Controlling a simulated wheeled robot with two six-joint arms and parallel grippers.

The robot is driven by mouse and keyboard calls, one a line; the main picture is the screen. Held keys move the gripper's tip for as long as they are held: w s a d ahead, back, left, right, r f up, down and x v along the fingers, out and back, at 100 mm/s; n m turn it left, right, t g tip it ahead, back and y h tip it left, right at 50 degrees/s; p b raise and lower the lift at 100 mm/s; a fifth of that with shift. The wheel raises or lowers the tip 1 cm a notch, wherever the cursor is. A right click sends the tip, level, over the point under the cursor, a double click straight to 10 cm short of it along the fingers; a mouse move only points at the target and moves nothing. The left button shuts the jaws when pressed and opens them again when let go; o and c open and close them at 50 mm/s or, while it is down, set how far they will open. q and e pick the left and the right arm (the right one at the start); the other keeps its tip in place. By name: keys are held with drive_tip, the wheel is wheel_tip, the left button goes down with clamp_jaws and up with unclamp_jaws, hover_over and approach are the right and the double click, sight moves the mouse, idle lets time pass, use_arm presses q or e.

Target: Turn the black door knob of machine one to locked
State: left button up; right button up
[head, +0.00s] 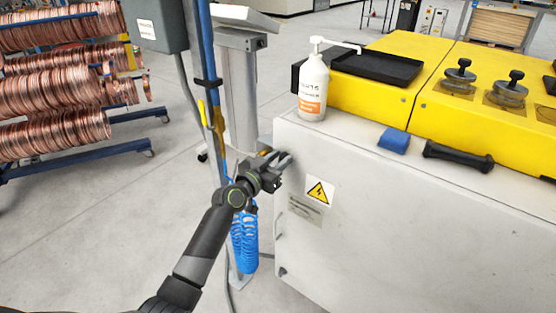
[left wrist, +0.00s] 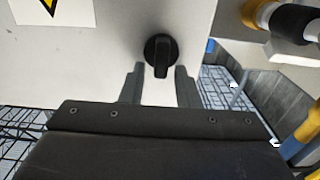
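The black door knob (left wrist: 161,55) shows in the left wrist view on the pale front panel of the machine (head: 390,230). Its grip bar points down in that picture. My left gripper (left wrist: 160,80) is open, with one finger on each side of the knob's lower end. I cannot tell whether either finger touches it. In the head view my left gripper (head: 277,163) is at the upper left corner of the panel and hides the knob. My right gripper is not in view.
A warning sign (head: 319,192) is right of the gripper. A blue post (head: 208,75) and coiled blue hose (head: 244,240) stand close to my left arm. A white pump bottle (head: 313,88), blue block (head: 394,140) and black handle (head: 458,156) are on the machine top. Copper coils (head: 55,95) are at left.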

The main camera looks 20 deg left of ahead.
use_arm(q)
drive_tip(key=c, duration=0.4)
drive_tip(key=shift+n, duration=0.4)
drive_tip(key=n, duration=0.3)
drive_tip(key=shift+w+a+f+n, duration=0.1)
drive_tip(key=shift+a+n, duration=0.2)
drive_tip(key=shift+a, duration=0.05)
drive_tip(key=shift+w+a+f+n+p, duration=0.15)
drive_tip(key=shift+f+n, duration=0.15)
drive_tip(key=shift+n, duration=1.95)
drive_tip(key=shift+s+a+f+n+p, duration=0.1)
drive_tip(key=shift+a+f+n+p, duration=0.15)
drive_tip(key=shift+n, duration=2.05)
drive_tip(key=shift+w+a+f+n+p, duration=0.1)
drive_tip(key=shift+f+n, duration=0.25)
drive_tip(key=shift+n, duration=1.9)
